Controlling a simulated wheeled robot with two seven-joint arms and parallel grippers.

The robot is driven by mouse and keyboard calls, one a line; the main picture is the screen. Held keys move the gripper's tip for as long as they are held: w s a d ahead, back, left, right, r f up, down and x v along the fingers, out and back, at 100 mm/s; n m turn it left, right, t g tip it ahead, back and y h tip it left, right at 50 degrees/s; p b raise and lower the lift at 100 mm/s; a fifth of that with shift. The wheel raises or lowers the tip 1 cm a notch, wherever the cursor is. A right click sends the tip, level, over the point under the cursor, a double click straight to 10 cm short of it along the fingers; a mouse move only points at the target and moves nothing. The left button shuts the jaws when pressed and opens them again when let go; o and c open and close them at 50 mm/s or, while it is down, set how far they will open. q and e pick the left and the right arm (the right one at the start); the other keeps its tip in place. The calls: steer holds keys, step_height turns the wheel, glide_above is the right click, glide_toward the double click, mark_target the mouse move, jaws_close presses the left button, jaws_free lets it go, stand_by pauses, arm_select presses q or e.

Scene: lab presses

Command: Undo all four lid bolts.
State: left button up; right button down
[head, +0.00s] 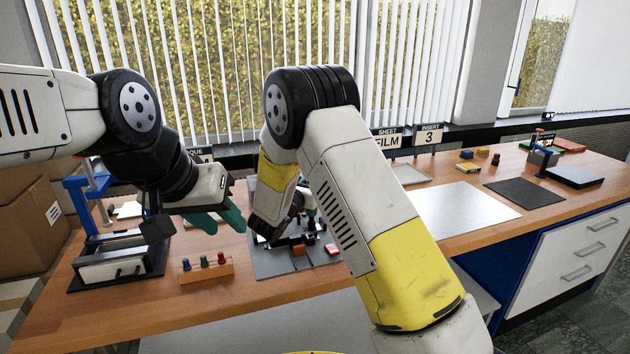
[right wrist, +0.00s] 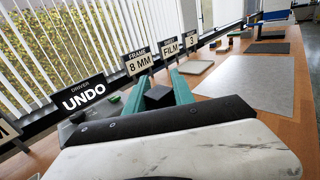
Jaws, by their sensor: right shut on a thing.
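The lid bolts cannot be made out. A small fixture with dark parts (head: 296,240) stands on a grey mat (head: 275,268) in the middle of the bench, largely hidden behind my right arm. My right gripper (right wrist: 158,92) shows its teal fingers in the right wrist view, shut on a dark block (right wrist: 158,97); whether this is part of a tool cannot be told. In the head view its fingers are mostly hidden by the arm, over the fixture. My left gripper (head: 219,219) is open and empty, its teal fingers apart, left of the fixture and above the bench.
A wooden rack (head: 206,273) with blue, green and red pegs stands front left. A blue-framed press (head: 82,222) is at far left. An UNDO driver sign (right wrist: 83,96) stands at the back.

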stand_by(0.9)
steer(key=shift+r, duration=1.85)
